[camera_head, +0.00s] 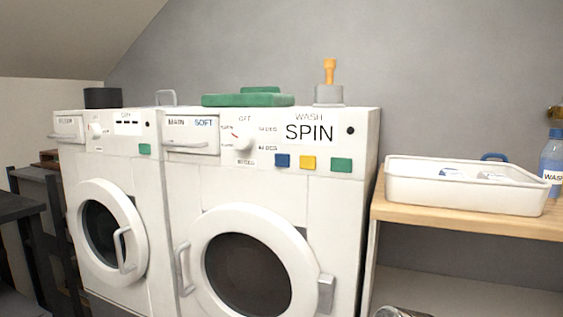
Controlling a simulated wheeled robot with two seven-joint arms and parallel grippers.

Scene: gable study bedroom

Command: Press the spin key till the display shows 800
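The right-hand white machine (345,215) faces me. Its panel has a large label or display (310,133) reading "SPIN", with "WASH" printed above it; no number 800 shows there. Below are a blue key (282,160), a yellow key (308,163) and a green key (341,165); any lettering on them is too small to read. A white round knob (243,141) sits left of the display under "OFF". A drawer (191,135) is marked "MAIN" and "SOFT". The round door (213,225) looks shut. Neither of my grippers is in view.
A second white machine (160,235) stands left, with a small dash display (127,122) and green key (145,149). A green folded item (235,100) and an orange-handled tool (329,70) sit on top. A white tray (465,195) and blue bottle (552,160) stand on the wooden bench (420,212).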

